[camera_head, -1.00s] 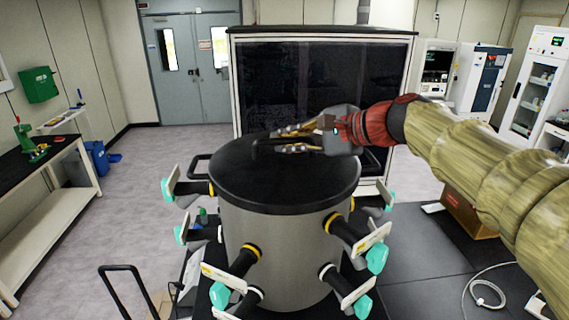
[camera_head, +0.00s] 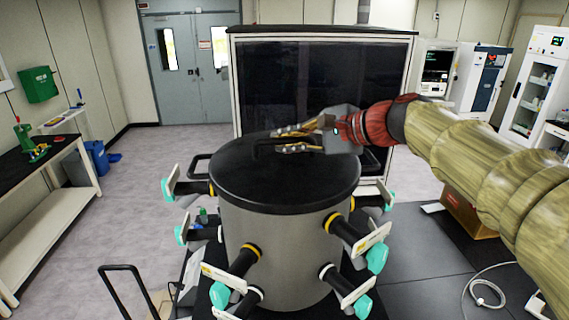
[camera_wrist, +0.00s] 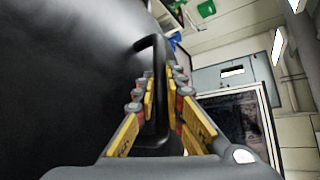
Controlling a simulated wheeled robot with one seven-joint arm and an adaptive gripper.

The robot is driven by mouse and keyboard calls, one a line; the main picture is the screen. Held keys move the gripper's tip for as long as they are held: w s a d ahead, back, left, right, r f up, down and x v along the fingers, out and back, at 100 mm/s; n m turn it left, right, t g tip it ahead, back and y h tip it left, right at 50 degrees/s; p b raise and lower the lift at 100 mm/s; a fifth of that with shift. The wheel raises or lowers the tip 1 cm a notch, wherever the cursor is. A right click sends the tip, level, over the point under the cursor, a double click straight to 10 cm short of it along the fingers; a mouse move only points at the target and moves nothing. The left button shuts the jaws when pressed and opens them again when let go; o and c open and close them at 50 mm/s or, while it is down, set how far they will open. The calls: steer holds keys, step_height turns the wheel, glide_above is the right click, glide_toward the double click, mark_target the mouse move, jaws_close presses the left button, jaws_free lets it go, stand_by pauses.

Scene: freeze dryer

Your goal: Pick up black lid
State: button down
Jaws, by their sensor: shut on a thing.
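The black lid (camera_head: 275,190) is a round disc on top of the grey cylindrical drum (camera_head: 275,250) in the head view. It lies level on the drum's rim. My gripper (camera_head: 275,141) reaches in from the right, over the lid's far part. Its fingers are closed around the lid's black bar handle. In the wrist view, the handle (camera_wrist: 160,75) runs between the yellow-padded fingers of my gripper (camera_wrist: 163,85), and its bent end shows beyond the fingertips. The lid's dark surface (camera_wrist: 65,80) fills the left of that view. Part of the handle is hidden by the fingers.
Several black ports with teal-ended valves (camera_head: 376,258) stick out around the drum. A dark-fronted cabinet (camera_head: 320,85) stands close behind it. A workbench (camera_head: 45,215) is at the left. A black tubular handle (camera_head: 122,268) stands at the front left.

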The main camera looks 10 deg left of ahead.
steer(key=shift+r, duration=0.2)
steer(key=shift+r, duration=0.15)
